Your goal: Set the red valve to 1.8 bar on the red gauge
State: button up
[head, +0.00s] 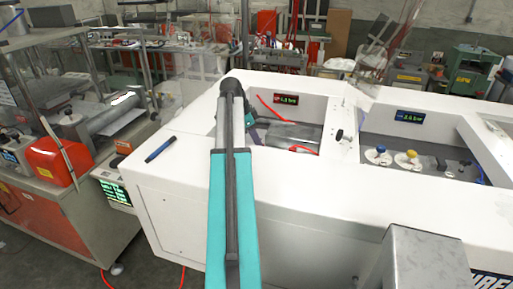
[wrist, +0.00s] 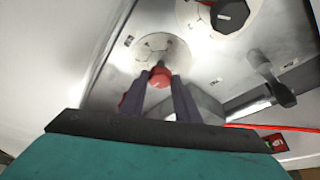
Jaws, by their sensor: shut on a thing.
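The red valve (wrist: 160,77) is a small red knob on a round pale dial plate (wrist: 176,50) in the wrist view. My gripper (wrist: 159,82) has its two dark fingers on either side of the knob and is shut on it. In the head view my arm hides the valve and most of the gripper. The red gauge (head: 286,99) is a small display on the back wall of the left recess. The gauge also shows, sideways, in the wrist view (wrist: 276,142).
A black knob (wrist: 230,14) and a dark lever (wrist: 272,78) are near the valve. A blue gauge (head: 409,116) stands over the right recess with a blue-topped valve (head: 381,150) and a yellow one. A blue pen (head: 160,149) lies on the white casing (head: 180,185).

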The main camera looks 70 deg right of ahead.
jog(key=shift+s+d+m+g+b, duration=0.2)
jog(key=shift+s+m+g+b, duration=0.1)
jog(key=shift+m, duration=0.6)
jog(key=shift+y, duration=0.3)
jog(key=o, duration=1)
jog(key=shift+o, duration=0.2)
jog(key=shift+w+a, duration=0.1)
jog(key=shift+r, duration=0.1)
